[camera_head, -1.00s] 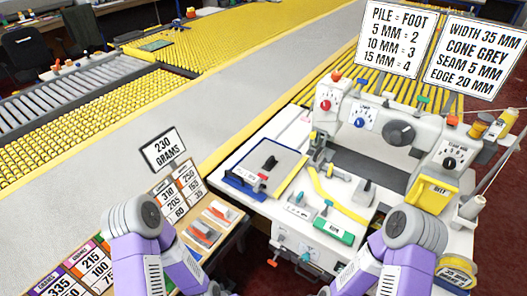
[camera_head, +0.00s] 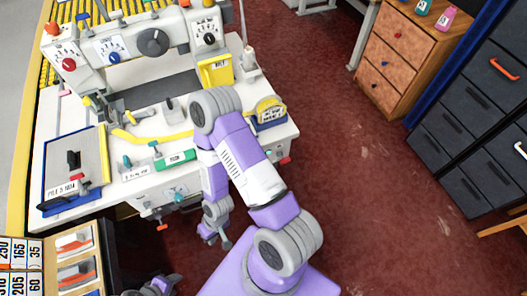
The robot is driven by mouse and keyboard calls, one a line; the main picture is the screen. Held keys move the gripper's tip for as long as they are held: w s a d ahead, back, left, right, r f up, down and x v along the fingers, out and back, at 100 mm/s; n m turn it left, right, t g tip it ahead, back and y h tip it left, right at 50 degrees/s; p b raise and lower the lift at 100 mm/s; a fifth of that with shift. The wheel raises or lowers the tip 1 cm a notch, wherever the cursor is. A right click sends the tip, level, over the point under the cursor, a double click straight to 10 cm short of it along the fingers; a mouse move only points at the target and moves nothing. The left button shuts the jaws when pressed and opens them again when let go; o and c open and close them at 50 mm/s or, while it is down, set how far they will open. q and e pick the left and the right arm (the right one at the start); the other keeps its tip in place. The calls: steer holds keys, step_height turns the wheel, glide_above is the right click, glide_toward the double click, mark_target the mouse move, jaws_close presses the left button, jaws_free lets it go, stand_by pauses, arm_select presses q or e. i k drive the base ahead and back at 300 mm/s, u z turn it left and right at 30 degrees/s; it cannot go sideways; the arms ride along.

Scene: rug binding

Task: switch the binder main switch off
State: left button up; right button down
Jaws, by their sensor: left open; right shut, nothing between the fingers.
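The white binder machine (camera_head: 135,55) stands at the upper left on its white table. Its upright panels carry a red knob (camera_head: 69,65), a blue knob (camera_head: 116,58) and two black dials (camera_head: 153,42). Below the table's front edge are a teal knob (camera_head: 178,197) and a red part (camera_head: 162,227). No label is legible that marks any of these as the main switch. My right gripper (camera_head: 220,238) hangs shut and empty in front of the table, right of the teal knob. My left gripper (camera_head: 158,287) is open, partly cut off at the bottom edge.
A blue-edged tray (camera_head: 50,165), a green box (camera_head: 175,160) and a yellow strip (camera_head: 150,137) lie on the table. A rack of orange-handled tools (camera_head: 75,245) is at lower left. A wooden drawer cabinet (camera_head: 395,70) and dark drawers (camera_head: 470,120) stand right. Red floor between is clear.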

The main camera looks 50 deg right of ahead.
mark_target(283, 160)
steer(key=z, duration=2.2)
steer(key=k, duration=0.55)
steer(key=z, duration=0.7)
steer(key=i, duration=1.1)
steer(key=u, duration=0.75)
